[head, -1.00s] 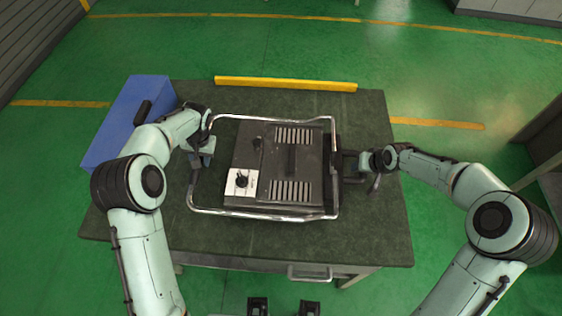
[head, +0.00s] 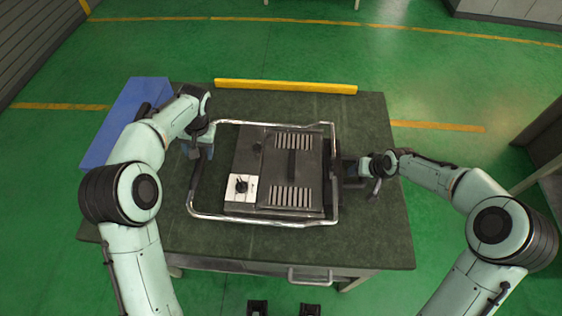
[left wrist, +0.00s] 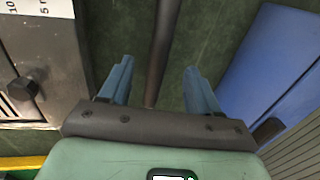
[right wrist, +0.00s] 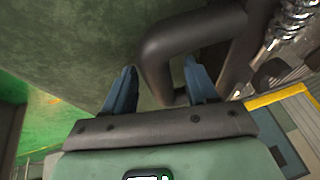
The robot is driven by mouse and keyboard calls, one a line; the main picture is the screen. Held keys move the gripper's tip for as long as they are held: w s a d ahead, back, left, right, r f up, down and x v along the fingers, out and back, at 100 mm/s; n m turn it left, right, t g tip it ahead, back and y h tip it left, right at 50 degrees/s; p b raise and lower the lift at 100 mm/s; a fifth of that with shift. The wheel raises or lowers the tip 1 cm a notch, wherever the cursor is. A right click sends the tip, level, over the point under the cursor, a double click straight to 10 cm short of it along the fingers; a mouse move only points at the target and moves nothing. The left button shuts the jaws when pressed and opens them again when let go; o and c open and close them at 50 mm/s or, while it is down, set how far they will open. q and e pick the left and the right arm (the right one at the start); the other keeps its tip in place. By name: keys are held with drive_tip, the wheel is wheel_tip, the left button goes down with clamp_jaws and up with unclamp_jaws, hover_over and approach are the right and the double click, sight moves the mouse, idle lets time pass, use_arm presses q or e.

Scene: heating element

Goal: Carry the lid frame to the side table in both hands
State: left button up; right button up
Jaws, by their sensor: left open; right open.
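The lid frame (head: 270,219) is a tubular frame, bright along its front and back, around a dark boxy unit (head: 292,160) on the table. My left gripper (head: 198,150) is at the frame's left side. In the left wrist view its blue fingers (left wrist: 158,80) are open, with a dark bar (left wrist: 160,45) between them in the picture; contact cannot be told. My right gripper (head: 352,167) is beside the frame's right side. In the right wrist view its fingers (right wrist: 160,85) are open around part of a thick dark bent bar (right wrist: 185,35); the far finger is partly behind it.
The dark green table (head: 370,240) has a yellow bar (head: 285,86) along its back edge. A blue box (head: 115,130) stands at the table's left. Bare tabletop lies in front of the frame. A grey structure (head: 545,150) stands at the far right, across open floor.

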drive_tip(key=shift+s+r, duration=0.1)
drive_tip(key=shift+r, duration=0.2)
use_arm(q)
drive_tip(key=r, duration=0.2)
drive_tip(key=d+r, duration=0.1)
drive_tip(key=r, duration=0.1)
drive_tip(key=shift+r, duration=0.2)
use_arm(e)
drive_tip(key=v, duration=1.1)
drive_tip(key=shift+r, duration=0.2)
use_arm(q)
drive_tip(key=shift+s, duration=0.1)
use_arm(e)
drive_tip(key=shift+s+d, duration=0.1)
drive_tip(key=shift+s, duration=0.05)
